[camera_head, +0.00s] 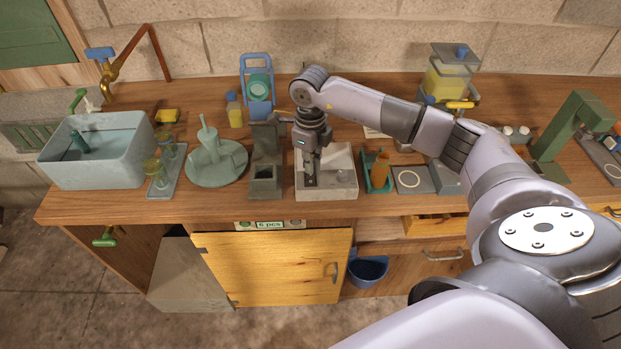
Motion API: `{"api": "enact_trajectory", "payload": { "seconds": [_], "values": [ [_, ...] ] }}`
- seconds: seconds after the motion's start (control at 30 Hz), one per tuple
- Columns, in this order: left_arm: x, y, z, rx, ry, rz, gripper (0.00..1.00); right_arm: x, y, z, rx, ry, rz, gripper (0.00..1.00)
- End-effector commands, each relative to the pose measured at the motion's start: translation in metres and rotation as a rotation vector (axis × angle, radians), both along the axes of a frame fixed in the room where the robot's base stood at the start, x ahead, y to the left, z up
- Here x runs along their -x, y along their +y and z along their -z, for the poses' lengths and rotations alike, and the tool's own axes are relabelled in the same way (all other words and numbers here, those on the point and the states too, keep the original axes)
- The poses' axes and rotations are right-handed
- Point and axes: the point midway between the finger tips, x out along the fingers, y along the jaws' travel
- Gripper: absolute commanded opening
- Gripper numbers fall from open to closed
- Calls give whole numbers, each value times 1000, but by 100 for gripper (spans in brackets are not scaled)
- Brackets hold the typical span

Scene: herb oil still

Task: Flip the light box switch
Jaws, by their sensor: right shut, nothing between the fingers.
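My right arm comes in from the right and reaches over the wooden counter. Its gripper (310,183) points down, shut and empty, at the left part of a pale grey, shallow box (342,184) near the counter's front edge. This box may be the light box, but I cannot tell for sure. I cannot make out a switch; the gripper hides part of the box. Whether the fingertips touch it cannot be told. My left gripper is not in view.
A dark grey stand (265,187) is close left of the gripper, with a round grey-green plate (217,176) beyond it. A green tray (377,184) with an orange-brown item is to the right. A sink (110,160) is at far left, a green press (560,135) at right.

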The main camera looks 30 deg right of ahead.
Motion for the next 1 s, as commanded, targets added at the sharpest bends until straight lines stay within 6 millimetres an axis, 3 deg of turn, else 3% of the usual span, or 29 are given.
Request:
{"api": "enact_trajectory", "payload": {
  "seconds": [1.0],
  "values": [
    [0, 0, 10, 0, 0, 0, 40, 0, 0, 13, 0, 1, 0, 0]
  ]
}}
